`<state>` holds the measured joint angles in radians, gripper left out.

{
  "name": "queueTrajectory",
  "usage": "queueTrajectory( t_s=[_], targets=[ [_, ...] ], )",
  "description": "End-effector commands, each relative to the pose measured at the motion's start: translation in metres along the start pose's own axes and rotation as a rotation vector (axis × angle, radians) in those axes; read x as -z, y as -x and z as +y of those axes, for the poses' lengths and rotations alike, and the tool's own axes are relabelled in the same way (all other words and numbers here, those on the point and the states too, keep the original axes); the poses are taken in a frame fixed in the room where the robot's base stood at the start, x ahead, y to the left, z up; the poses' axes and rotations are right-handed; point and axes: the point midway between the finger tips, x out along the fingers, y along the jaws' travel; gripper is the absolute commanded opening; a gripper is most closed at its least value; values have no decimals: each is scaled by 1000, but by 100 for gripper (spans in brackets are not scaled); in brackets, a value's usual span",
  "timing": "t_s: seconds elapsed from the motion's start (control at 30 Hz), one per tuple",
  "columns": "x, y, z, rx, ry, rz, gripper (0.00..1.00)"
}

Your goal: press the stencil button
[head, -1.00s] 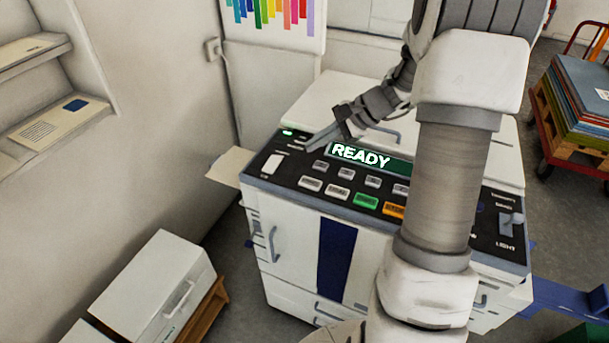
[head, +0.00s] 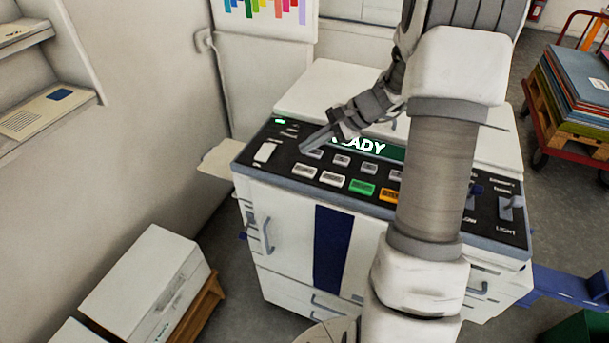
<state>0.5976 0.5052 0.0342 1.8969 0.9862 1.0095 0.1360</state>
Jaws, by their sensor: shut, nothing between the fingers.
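A white printing machine (head: 285,226) has a black control panel with small light-grey buttons, a green button (head: 361,188) and an orange button (head: 389,195). The stencil button cannot be singled out, as the button labels are too small to read. A larger white key (head: 265,152) is at the panel's left end. My gripper (head: 304,149) is shut and empty, its tip over the panel's left part, right of the white key and by the upper-row grey button (head: 313,155). I cannot tell whether it touches. It covers the left of the display (head: 365,148), which shows "ADY".
My arm hides the panel's right-middle part. Levers (head: 507,208) stand at the panel's right end. A loaded red cart (head: 575,100) stands at the far right.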

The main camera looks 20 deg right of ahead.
Motion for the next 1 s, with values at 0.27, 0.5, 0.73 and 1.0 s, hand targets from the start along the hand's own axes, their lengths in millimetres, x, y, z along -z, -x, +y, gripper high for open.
queueTrajectory(
  t_s=[0.27, 0.5, 0.73, 1.0],
  targets=[
    [19, -26, 19, 0, 1, 1, 0],
    [20, -27, 20, 0, 1, 1, 0],
    [20, -27, 20, 0, 1, 0, 0],
    [20, -27, 20, 0, 1, 0, 0]
  ],
)
